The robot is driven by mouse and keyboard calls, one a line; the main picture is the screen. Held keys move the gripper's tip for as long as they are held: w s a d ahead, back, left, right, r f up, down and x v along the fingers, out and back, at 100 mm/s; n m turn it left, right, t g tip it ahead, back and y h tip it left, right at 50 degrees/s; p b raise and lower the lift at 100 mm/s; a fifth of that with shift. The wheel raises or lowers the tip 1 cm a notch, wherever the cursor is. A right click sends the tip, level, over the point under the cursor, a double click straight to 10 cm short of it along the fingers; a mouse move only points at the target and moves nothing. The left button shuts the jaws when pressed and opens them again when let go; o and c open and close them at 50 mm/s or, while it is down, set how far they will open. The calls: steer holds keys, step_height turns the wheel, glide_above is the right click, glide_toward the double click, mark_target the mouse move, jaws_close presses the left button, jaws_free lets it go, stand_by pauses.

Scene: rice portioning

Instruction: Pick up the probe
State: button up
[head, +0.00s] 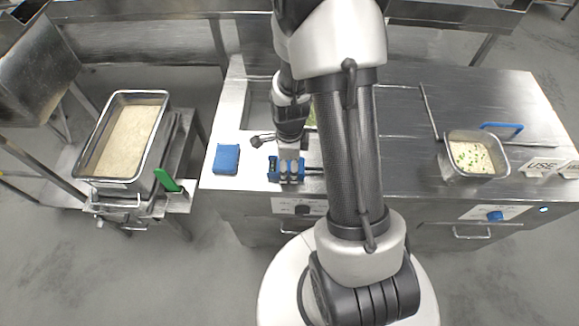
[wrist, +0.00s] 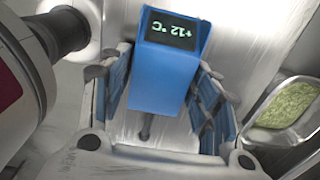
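In the wrist view the probe (wrist: 166,70) shows a dark display reading +12 °C, upside down, with a dark stem running toward my gripper's palm. In the wrist view the fingers of my gripper (wrist: 162,100) are open, with blue pads on either side of the probe and visible gaps. Whether the pads reach down to its height cannot be told.
A counter pan with green food (wrist: 290,105) lies right in the wrist view, mostly hidden by my arm in the head view. A deep rice pan (head: 168,108) with a green-handled tool (head: 168,181) stands left. A smaller pan (head: 446,172) is right.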

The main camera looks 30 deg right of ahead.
steer(key=c, duration=0.7)
steer(key=shift+r, duration=0.15)
step_height(320, 180, up, 20)
steer(key=f+p, duration=0.1)
steer(key=p, duration=0.5)
step_height(320, 180, up, 7)
steer(key=p, duration=0.5)
glide_above(289, 164)
steer(key=shift+s+f, duration=0.1)
steer(key=shift+f, duration=0.05)
steer(key=shift+f, duration=0.1)
